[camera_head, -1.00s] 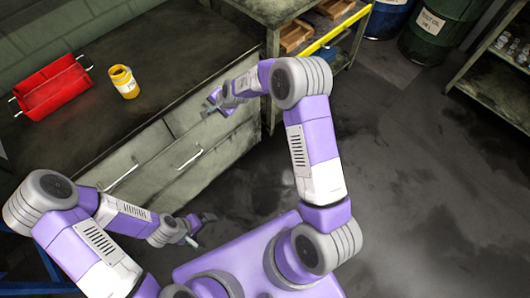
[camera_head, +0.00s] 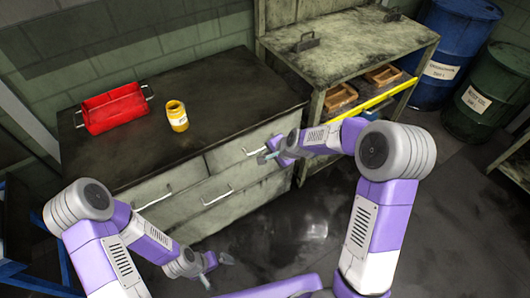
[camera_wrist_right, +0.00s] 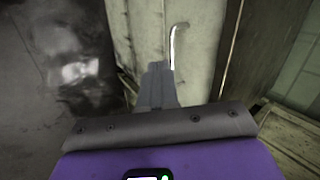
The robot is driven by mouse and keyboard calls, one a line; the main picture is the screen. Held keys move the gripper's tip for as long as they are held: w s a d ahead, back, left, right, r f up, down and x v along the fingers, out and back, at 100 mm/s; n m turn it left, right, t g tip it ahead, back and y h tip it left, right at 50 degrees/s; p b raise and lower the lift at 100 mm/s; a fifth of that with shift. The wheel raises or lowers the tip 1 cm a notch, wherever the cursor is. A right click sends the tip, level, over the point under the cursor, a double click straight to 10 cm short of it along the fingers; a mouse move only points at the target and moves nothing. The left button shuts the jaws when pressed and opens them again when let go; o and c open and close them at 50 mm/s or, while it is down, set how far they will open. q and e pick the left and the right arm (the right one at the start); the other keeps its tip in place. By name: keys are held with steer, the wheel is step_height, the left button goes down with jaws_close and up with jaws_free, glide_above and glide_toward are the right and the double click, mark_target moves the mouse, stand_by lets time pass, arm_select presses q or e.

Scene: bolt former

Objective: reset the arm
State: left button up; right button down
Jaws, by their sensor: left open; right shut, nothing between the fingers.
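My left gripper (camera_head: 217,270) is at the lower left of the head view, in front of the cabinet's lower drawers, open and empty. My right gripper (camera_head: 266,156) is at the front of the upper right drawer, close to its handle (camera_head: 251,153). In the right wrist view the right gripper's fingers (camera_wrist_right: 157,84) are together with nothing between them. A pale handle (camera_wrist_right: 177,42) rises just beyond the fingertips there. I cannot tell whether they touch.
A dark-topped cabinet (camera_head: 110,170) carries a red tray (camera_head: 113,108) and a yellow jar (camera_head: 177,116). A shelf unit (camera_head: 345,45) with wooden bins stands to the right. A blue barrel (camera_head: 452,50) and a green barrel (camera_head: 485,95) stand beyond. The floor (camera_head: 445,200) at right is clear.

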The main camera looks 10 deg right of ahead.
steer(key=shift+s+d+r, duration=0.1)
steer(key=shift+r, duration=0.1)
steer(key=s+a+f+n+g, duration=0.2)
steer(key=s+a+f+n, duration=0.1)
steer(key=s+f, duration=0.7)
steer(key=s+a+f+n+g, duration=0.3)
steer(key=s+f+n, duration=0.3)
steer(key=s+f, duration=0.5)
steer(key=s, duration=0.5)
steer(key=shift+s+g+y, duration=0.3)
steer(key=shift+s+y, duration=0.1)
